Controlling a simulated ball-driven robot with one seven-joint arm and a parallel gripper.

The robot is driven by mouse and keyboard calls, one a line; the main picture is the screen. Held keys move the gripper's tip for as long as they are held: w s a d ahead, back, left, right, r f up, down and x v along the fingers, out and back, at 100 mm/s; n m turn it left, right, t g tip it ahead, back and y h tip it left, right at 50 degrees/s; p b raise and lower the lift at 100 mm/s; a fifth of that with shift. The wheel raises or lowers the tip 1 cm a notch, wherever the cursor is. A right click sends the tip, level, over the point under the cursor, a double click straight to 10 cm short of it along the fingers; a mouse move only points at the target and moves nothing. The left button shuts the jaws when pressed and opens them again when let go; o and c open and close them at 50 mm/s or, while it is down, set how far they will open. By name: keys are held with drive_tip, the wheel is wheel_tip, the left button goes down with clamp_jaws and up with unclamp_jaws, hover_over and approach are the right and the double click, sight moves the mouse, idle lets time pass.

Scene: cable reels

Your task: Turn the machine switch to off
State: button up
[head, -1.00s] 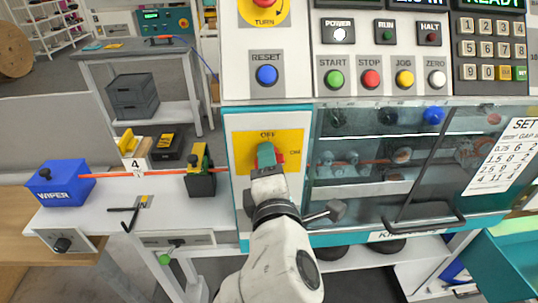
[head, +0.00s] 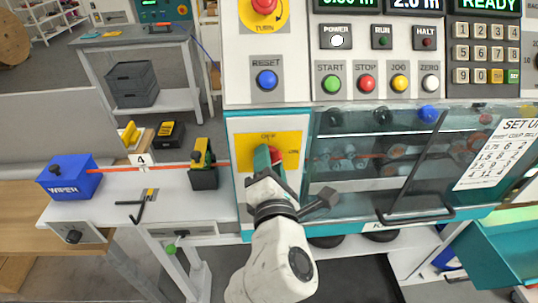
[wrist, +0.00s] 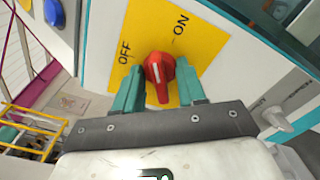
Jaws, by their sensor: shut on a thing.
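The machine switch is a red knob (wrist: 157,72) on a yellow plate (wrist: 205,45) marked OFF and ON. In the wrist view OFF is at the left and ON at the upper right. The knob's white mark appears to lie between the two words. My gripper (wrist: 158,82) has a teal finger on each side of the knob and is shut on it. In the head view my gripper (head: 268,158) reaches up to the yellow plate (head: 291,141), and part of the red knob (head: 276,154) shows beside the fingers. There OFF is at the top and ON at the right.
A clear guard with a dark handle (head: 415,218) is right of the switch. Buttons, including blue RESET (head: 267,80), sit above. At the left a bench carries a blue WIPER box (head: 70,178), a cable (head: 130,170) and a hex key (head: 138,210).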

drive_tip(key=shift+n+p, duration=2.2)
drive_tip(key=shift+p, duration=0.05)
drive_tip(key=shift+n, duration=0.3)
drive_tip(key=n, duration=0.4)
drive_tip(key=shift+f+n, duration=0.1)
drive_tip(key=shift+n, duration=0.3)
drive_tip(key=o, duration=0.4)
drive_tip(key=shift+n, duration=0.3)
drive_tip(key=shift+c, duration=0.2)
drive_tip(key=o, duration=0.4)
drive_tip(key=s, duration=0.8)
